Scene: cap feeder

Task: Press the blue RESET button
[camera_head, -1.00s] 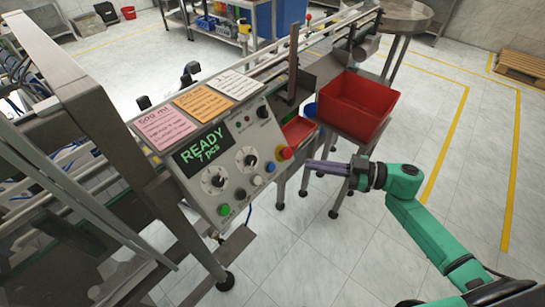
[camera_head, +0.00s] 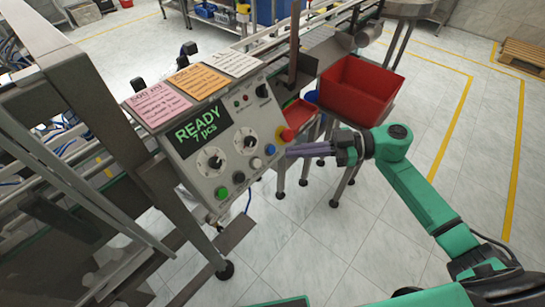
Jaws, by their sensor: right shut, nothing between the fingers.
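The blue button (camera_head: 270,150) is on the lower right part of the grey control panel (camera_head: 208,206), in a slanted row with white, black and green buttons. My right gripper (camera_head: 291,152) is shut and empty. Its dark fingers point left at the panel, with the tips just right of the blue button in the picture. I cannot tell whether they touch the panel. The panel display (camera_head: 203,130) reads READY above a line in pcs. My left gripper is not in view.
A red mushroom button (camera_head: 287,134) on a yellow base sits just above the fingertips. Two dials and a green button (camera_head: 222,192) are further left. A red bin (camera_head: 355,92) stands behind my right gripper.

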